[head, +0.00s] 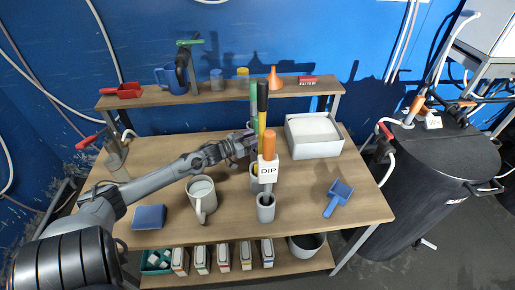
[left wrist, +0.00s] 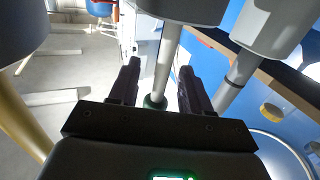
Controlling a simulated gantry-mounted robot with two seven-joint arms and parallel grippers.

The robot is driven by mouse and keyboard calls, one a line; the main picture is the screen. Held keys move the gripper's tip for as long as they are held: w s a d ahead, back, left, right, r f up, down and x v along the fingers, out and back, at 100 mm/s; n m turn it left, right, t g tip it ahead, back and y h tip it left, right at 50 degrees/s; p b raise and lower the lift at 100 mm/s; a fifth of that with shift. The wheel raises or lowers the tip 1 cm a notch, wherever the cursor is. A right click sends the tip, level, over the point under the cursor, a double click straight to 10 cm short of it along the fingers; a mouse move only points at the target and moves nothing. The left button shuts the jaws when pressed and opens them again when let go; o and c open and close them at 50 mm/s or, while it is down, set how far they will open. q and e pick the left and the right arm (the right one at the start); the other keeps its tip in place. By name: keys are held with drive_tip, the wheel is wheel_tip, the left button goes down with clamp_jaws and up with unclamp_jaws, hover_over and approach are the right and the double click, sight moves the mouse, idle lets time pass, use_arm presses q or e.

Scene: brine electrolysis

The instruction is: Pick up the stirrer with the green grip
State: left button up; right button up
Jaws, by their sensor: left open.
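The stirrer with the green grip (head: 253,96) stands upright near the middle of the table, its lower part hidden behind other things. My left gripper (head: 250,142) reaches it from the left, just below the grip. In the left wrist view, my left gripper (left wrist: 160,84) is open, with a pale grey rod (left wrist: 165,62) running between its fingers. The rod has a green part (left wrist: 155,102) at its low end in that view. Whether the fingers touch the rod, I cannot tell. My right gripper is not in view.
A black-gripped stick (head: 262,97) stands close on the right. An orange-gripped stick (head: 269,142) with a DIP label stands in a grey cup (head: 266,210) in front. A mug (head: 201,195), white tray (head: 315,151) and blue scoop (head: 339,197) are nearby.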

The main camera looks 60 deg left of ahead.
use_arm(q)
drive_tip(key=shift+w, duration=0.15)
drive_tip(key=shift+c, duration=0.3)
clamp_jaws()
drive_tip(key=shift+r, duration=0.2)
